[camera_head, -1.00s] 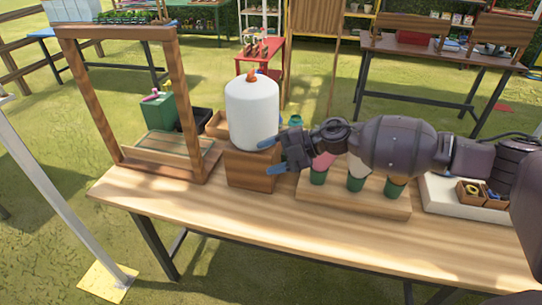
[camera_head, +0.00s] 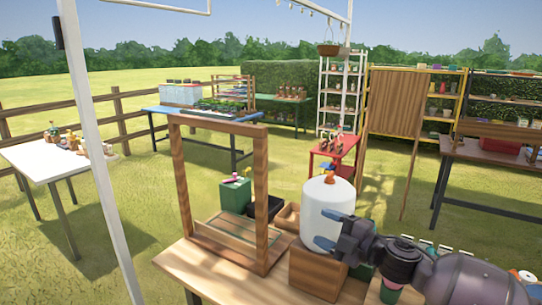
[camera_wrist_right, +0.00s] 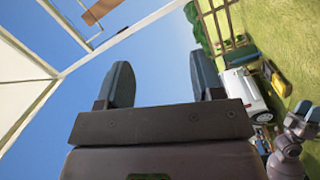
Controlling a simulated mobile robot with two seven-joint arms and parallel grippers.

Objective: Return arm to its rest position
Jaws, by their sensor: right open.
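My right gripper (camera_head: 335,230) reaches in from the lower right in the head view, with its blue fingers spread apart. The fingers overlap the lower right of a white rounded container (camera_head: 322,205) with an orange top. Whether they touch it I cannot tell from this view. In the right wrist view, the open fingers (camera_wrist_right: 162,82) have only blue sky between them, so the gripper is empty.
The white container stands on a wooden block (camera_head: 315,275) on the wooden table (camera_head: 205,275). A wooden frame (camera_head: 262,185) stands left of it, with a green box (camera_head: 235,196) behind. Green pots are partly hidden under my arm.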

